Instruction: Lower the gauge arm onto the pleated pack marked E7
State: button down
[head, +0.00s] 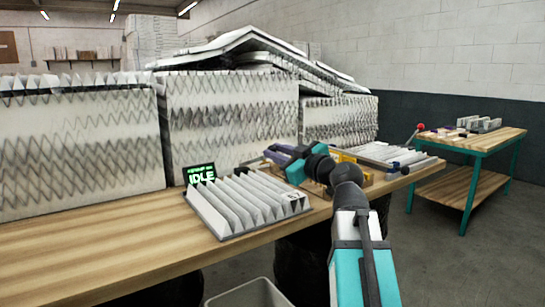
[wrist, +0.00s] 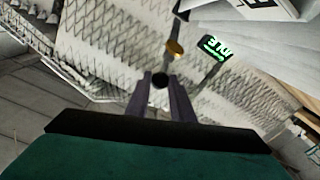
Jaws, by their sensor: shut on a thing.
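A white pleated pack (head: 247,203) lies in a shallow grey tray at the bench's front edge. A small black-and-white tag (head: 294,197) sits on its right corner; its marking is too small to read. My gripper (head: 269,154) is above the back edge of this pack, pointing left. In the wrist view, the gripper (wrist: 160,84) is shut on the black ball knob (wrist: 160,80) of the gauge arm. A gold disc (wrist: 174,48) shows on the arm beyond the knob. The gauge arm looks raised above the pack, and my gripper hides part of it.
Tall pleated filters (head: 230,118) line the bench's back. Another pleated pack (head: 390,154) lies to the right, near a red knob (head: 419,127). The wooden bench (head: 110,245) is clear at front left.

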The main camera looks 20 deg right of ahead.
jog(key=shift+s+f+b, duration=0.25)
jog(key=shift+f+b, duration=0.3)
jog(key=shift+f, duration=0.2)
jog(key=c, duration=1.5)
grip_release()
jog(key=shift+c, duration=0.2)
jog(key=shift+s, duration=0.1)
jog(key=shift+v, duration=0.95)
jog(key=b+v, duration=0.5)
jog(key=v, duration=0.6)
jog(key=shift+s+d, duration=0.15)
jog(key=shift+s, duration=0.2)
